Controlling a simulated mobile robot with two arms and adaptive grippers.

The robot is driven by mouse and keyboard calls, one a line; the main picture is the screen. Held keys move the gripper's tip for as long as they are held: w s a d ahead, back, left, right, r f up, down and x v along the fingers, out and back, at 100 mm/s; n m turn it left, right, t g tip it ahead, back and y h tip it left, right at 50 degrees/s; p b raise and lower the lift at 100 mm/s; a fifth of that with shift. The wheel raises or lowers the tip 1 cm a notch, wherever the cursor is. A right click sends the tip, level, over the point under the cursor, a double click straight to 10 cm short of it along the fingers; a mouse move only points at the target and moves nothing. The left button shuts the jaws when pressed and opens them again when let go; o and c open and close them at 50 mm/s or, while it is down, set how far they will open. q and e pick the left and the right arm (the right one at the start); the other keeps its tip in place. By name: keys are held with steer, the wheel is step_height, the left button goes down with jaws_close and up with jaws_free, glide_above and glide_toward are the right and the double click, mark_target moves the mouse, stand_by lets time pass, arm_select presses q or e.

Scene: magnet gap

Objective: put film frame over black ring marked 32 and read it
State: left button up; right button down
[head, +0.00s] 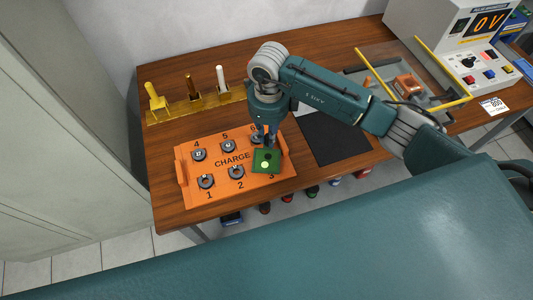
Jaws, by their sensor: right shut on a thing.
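An orange tray (220,174) printed CHARGE has places numbered 1 to 6. Black rings sit at place 1 (206,182), place 2 (236,172), place 4 (199,155) and place 5 (228,146). Their own markings are too small to read, so I cannot tell which is 32. My right gripper (264,143) is shut on the green film frame (267,158), which is over the tray's right part by place 3. A pale round spot and a dark spot show on the film. Anything at place 3 is hidden under it. Place 6 is partly behind the gripper. My left gripper is out of view.
A yellow rack (190,106) with upright rods stands behind the tray. A black mat (335,137) lies to the right. Farther right are a clear-panelled fixture with yellow rails (390,80) and a meter (462,40) reading 0 V. The table's front edge is close below the tray.

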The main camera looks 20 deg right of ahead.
steer(key=shift+r+p, duration=1.9)
steer(key=shift+r, duration=1.15)
